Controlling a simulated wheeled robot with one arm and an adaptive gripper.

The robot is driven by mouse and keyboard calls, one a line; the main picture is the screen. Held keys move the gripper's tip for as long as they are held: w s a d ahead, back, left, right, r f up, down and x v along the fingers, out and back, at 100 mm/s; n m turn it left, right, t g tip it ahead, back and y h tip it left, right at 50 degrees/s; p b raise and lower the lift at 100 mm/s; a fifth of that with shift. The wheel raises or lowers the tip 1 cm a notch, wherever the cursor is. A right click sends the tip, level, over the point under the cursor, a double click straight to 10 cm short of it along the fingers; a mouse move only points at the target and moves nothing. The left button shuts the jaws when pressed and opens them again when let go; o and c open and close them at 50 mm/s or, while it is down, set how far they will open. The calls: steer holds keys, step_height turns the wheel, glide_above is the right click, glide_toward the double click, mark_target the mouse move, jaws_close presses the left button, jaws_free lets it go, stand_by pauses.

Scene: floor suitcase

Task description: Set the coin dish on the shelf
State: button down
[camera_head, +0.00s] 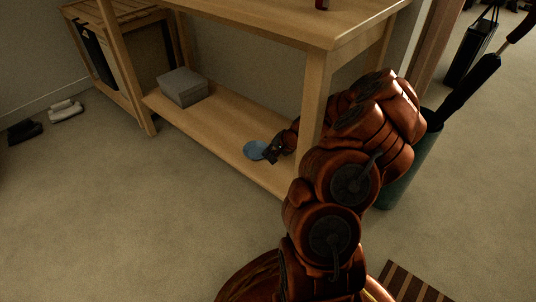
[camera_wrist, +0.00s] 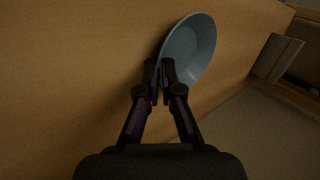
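The coin dish (camera_head: 255,150) is a small round blue dish at the lower shelf (camera_head: 223,120) of the wooden table. In the wrist view the dish (camera_wrist: 192,50) shows its hollow face, with its near rim between my fingertips. My gripper (camera_wrist: 159,70) is closed on that rim. In the head view my gripper (camera_head: 270,154) is at the right side of the dish, low over the shelf. Whether the dish rests fully on the board or hangs just above it I cannot tell.
A grey box (camera_head: 183,87) sits farther left on the same shelf. A table leg (camera_head: 312,100) stands close to my arm, and the tabletop (camera_head: 290,15) is overhead. A green bin (camera_head: 412,165) with an umbrella (camera_head: 465,88) stands at right. Shoes (camera_head: 66,111) lie at far left.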

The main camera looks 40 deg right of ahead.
steer(key=c, duration=1.6)
jaws_free()
steer(key=p+v, duration=0.6)
steer(key=v, duration=0.6)
